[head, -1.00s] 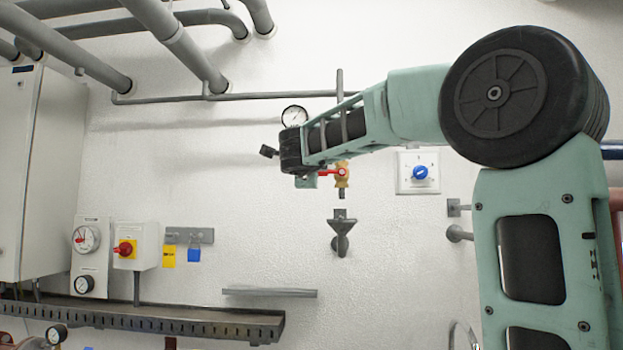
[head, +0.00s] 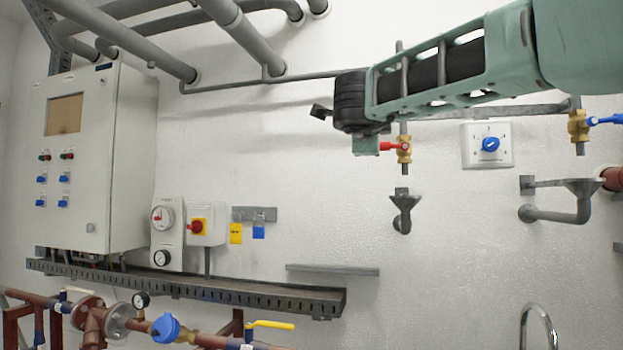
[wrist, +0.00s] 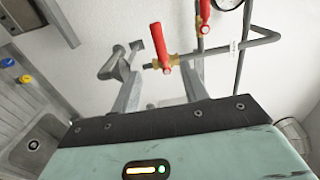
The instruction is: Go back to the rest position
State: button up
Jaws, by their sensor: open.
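My gripper (wrist: 163,92) is open, its two grey fingers apart with nothing between them. In the wrist view a red-handled valve (wrist: 164,56) shows beyond the fingertips; contact is not visible. In the head view my arm reaches in from the upper right, and the wrist end hangs in front of the wall, just left of the red-handled valve (head: 403,148). The fingers are not clear in the head view. No marker of the rest position is visible.
A grey funnel (head: 404,205) sits below the valve, with a blue-knob switch (head: 490,145) to the right. A control cabinet (head: 95,160) and cable tray (head: 190,288) are at left. The wrist view shows a sink (wrist: 35,145).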

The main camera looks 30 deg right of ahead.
jog(key=w+a+f+n+t+y, duration=0.35)
jog(key=a+f+n, duration=0.2)
jog(key=a, duration=0.25)
jog(key=w+a+f+n+t+y, duration=0.2)
jog(key=w+a+f+n+y, duration=0.3)
jog(key=a, duration=0.3)
jog(key=s+a+f+n+g+y+b, duration=0.1)
jog(key=s+a+f+n+g+y, duration=0.1)
jog(key=a+f+n+y, duration=0.45)
jog(key=s+a+f+n+g+y+b, duration=0.1)
jog(key=s+a+f+n+g+y, duration=0.15)
jog(key=a+f+n, duration=0.45)
jog(key=s+a+f+n+g+y, duration=0.1)
jog(key=s+a+f+n+g, duration=0.3)
jog(key=s+f, duration=0.5)
jog(key=s+a+f+n+g, duration=0.35)
jog(key=s+a+f, duration=0.25)
jog(key=f, duration=0.4)
jog(key=s+d+f+n+g+h, duration=0.2)
jog(key=s+f, duration=0.2)
jog(key=s, duration=0.2)
jog(key=s+d+f+n+g+h+b, duration=0.1)
jog(key=s+d+f+n+g+h, duration=0.1)
jog(key=s+f, duration=0.3)
jog(key=shift+s+d+f+g, duration=0.15)
jog(key=shift+s+d+g, duration=0.4)
jog(key=shift+s+d, duration=0.5)
